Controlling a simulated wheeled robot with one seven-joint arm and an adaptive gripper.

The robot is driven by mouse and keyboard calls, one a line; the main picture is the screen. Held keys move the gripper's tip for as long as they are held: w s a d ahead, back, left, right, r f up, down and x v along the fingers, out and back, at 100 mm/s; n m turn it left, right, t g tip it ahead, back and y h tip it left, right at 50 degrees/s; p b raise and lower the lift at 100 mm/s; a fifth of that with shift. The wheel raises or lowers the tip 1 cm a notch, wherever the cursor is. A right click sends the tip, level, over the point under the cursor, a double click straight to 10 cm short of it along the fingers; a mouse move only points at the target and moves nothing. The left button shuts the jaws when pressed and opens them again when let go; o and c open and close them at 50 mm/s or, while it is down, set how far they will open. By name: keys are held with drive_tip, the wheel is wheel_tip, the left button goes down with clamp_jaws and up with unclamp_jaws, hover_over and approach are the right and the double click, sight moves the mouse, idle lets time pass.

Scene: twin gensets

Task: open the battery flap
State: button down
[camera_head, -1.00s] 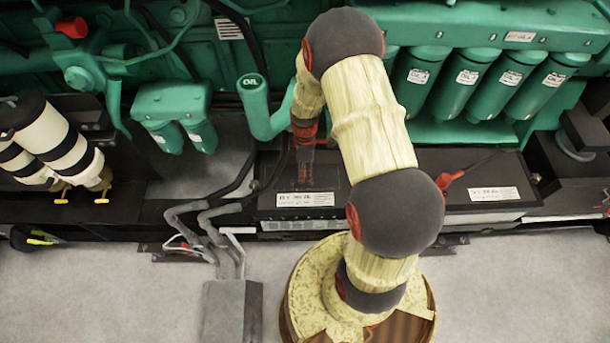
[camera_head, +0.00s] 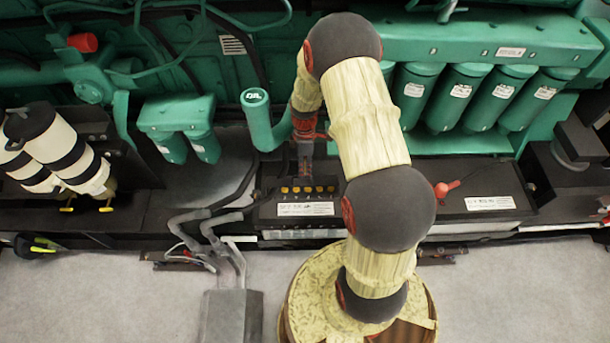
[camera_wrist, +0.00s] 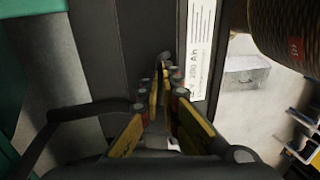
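The battery (camera_head: 265,212) lies below the green engine, with a white label (camera_head: 305,209) on its front part. A row of several yellow caps (camera_head: 308,189) shows uncovered on its top. The flap itself is hard to pick out against the dark parts behind the caps. My gripper (camera_head: 305,176) points down at the back of these caps. In the wrist view its yellow-padded fingers (camera_wrist: 164,72) come together at the tips, and I see nothing clearly held. The battery label (camera_wrist: 200,45) lies right of them. Contact with the flap cannot be told.
A second battery (camera_head: 520,214) with a red-capped terminal (camera_head: 442,189) is to the right. The green oil filler pipe (camera_head: 258,120) stands close left of my gripper. Grey pipes (camera_head: 230,255) rise in front at left. The pale floor in front is mostly clear.

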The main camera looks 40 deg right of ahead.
drive_tip(key=shift+w+d+f, duration=0.3)
drive_tip(key=shift+w+d, duration=0.15)
drive_tip(key=shift+w, duration=0.15)
drive_tip(key=c, duration=1.9)
unclamp_jaws()
drive_tip(key=shift+w+d+f, duration=0.35)
drive_tip(key=shift+w, duration=0.15)
drive_tip(key=shift+o, duration=1.2)
drive_tip(key=shift+d, duration=0.2)
drive_tip(key=shift+s+r, duration=0.15)
drive_tip(key=c, duration=0.4)
drive_tip(key=shift+o, duration=0.5)
drive_tip(key=shift+s+a, duration=0.1)
drive_tip(key=shift+a, duration=0.15)
drive_tip(key=shift+r, duration=0.1)
drive_tip(key=shift+r, duration=0.1)
drive_tip(key=v, duration=1.1)
drive_tip(key=shift+r, duration=0.3)
